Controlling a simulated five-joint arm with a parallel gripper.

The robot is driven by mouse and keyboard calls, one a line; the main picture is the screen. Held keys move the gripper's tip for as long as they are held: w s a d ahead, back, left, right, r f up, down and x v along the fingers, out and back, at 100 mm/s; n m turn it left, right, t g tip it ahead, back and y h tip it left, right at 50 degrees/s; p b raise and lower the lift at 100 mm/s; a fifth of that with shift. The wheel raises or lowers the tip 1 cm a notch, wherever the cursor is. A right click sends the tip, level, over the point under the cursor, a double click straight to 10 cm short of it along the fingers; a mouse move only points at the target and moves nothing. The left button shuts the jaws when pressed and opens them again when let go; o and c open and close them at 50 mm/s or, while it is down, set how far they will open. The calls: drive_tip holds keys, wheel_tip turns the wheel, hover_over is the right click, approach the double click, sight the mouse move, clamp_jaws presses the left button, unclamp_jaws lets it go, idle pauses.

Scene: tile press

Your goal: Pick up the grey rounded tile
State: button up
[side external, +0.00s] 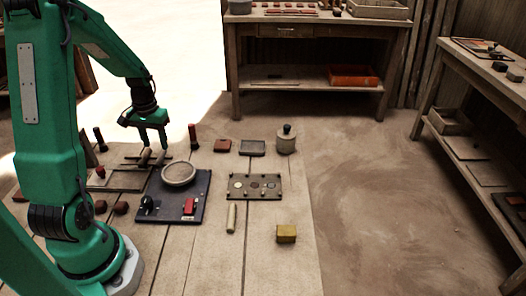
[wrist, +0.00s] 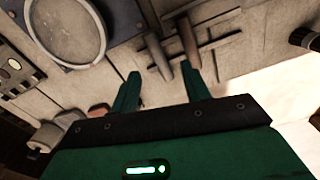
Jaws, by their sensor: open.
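A flat dark grey piece with slightly rounded corners (side external: 252,147), the likeliest match for the grey rounded tile, lies on the table between a red tile (side external: 222,145) and a lidded jar (side external: 287,143). In the wrist view a grey piece (wrist: 70,119), apparently the same one, shows partly at lower left. My gripper (side external: 153,147) points down to the left of it, above thin rods and short pegs. It also shows in the wrist view (wrist: 163,80), with its two fingers apart and nothing held between them.
A dark board carries a round grey disc (side external: 178,173) and a red block (side external: 189,206). A plate with round recesses (side external: 253,195), a pale cylinder (side external: 231,219) and a yellow block (side external: 286,233) lie nearby. A dark red upright handle (side external: 193,137) stands right of my gripper.

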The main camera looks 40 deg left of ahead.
sight(159, 156)
drive_tip(key=shift+f, duration=2.4)
clamp_jaws()
